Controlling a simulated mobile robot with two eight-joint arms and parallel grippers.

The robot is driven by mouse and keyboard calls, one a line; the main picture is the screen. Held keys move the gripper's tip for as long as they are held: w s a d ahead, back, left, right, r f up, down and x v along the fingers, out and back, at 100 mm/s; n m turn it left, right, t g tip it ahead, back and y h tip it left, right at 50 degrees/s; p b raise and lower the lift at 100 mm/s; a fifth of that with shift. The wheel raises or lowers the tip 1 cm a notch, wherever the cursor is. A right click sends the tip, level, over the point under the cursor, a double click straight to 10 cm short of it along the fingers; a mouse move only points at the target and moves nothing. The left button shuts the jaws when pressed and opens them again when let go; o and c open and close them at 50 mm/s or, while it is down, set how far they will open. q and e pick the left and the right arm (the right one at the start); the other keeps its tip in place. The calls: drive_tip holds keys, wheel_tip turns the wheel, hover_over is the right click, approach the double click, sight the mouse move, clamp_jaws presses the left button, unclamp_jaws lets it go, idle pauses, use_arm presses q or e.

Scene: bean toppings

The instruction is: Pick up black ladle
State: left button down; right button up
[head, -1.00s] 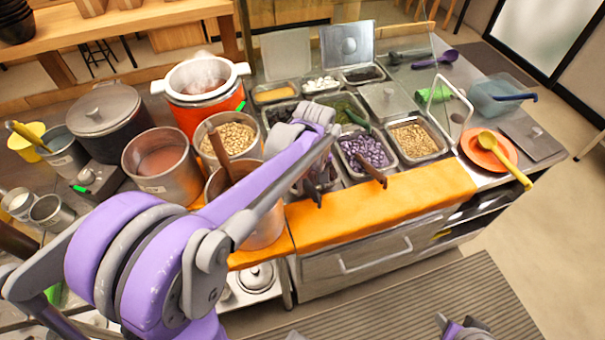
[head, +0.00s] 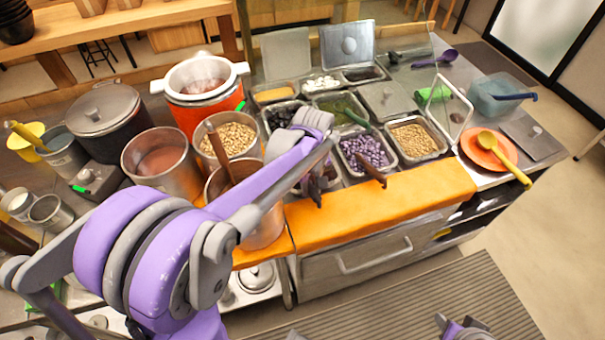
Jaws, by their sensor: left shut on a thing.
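My left arm reaches in from the left over the counter. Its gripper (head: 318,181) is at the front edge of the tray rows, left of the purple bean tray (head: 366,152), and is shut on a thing. A dark handle (head: 316,197) shows just below the fingers, over the orange counter edge; it appears to be the black ladle's. The ladle's bowl is hidden behind the wrist and fingers. Part of my right gripper (head: 462,328) shows at the bottom edge; its jaws cannot be made out.
A brown handle (head: 371,170) sticks out of the purple bean tray. A pot of beans (head: 230,137) and a pot with brown contents (head: 160,160) stand left of the gripper. A yellow ladle (head: 502,157) lies on an orange plate (head: 473,151) at right.

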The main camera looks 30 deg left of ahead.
use_arm(q)
wheel_tip(320, 180, up, 10)
drive_tip(key=shift+r+p, duration=0.1)
drive_tip(key=shift+p, duration=0.2)
idle(0.4)
idle(0.4)
